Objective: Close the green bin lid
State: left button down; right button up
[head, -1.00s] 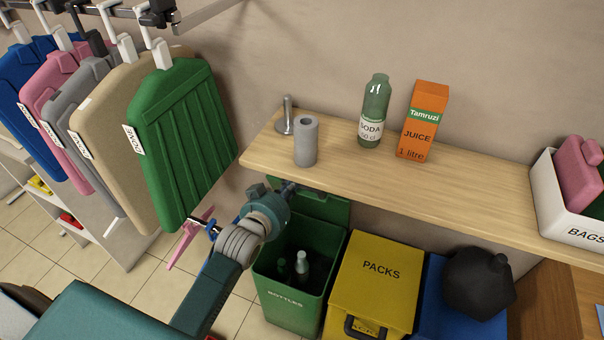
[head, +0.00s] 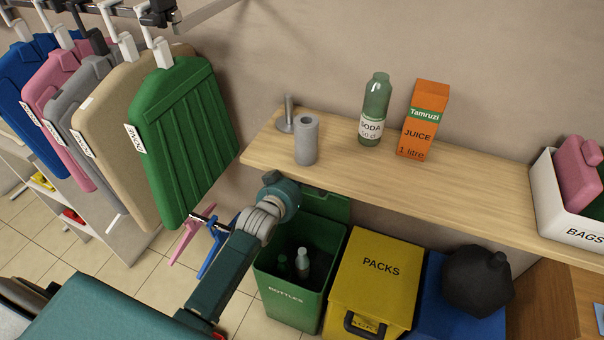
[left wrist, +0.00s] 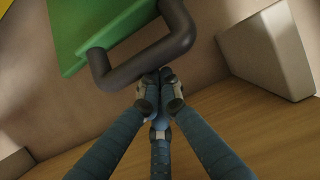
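The green bin (head: 290,287), marked BOTTLES, stands open under the shelf with bottles inside. Its green lid (head: 326,206) is raised at the back, partly hidden by the shelf and my arm. In the left wrist view the green lid (left wrist: 98,28) shows at the top with its dark bar handle (left wrist: 148,60). My left gripper (left wrist: 160,82) has its fingertips together just below the handle; I cannot tell whether they touch it. In the head view the left gripper is hidden behind my wrist and the shelf edge. My right gripper is not in view.
The wooden shelf (head: 450,185) overhangs the bins and holds a grey cylinder (head: 306,140), a soda bottle (head: 374,110) and a juice carton (head: 423,120). A yellow PACKS bin (head: 375,275) stands right beside the green bin. Hanging garment-like panels (head: 185,140) are at left.

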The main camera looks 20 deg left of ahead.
pick_arm(q)
jog(key=s+f+t+b, duration=0.4)
jog(key=s+f+b, duration=0.8)
jog(key=s+b, duration=0.3)
jog(key=shift+s+a+f+t, duration=0.35)
jog(key=shift+s+t, duration=0.05)
jog(key=shift+s, duration=0.8)
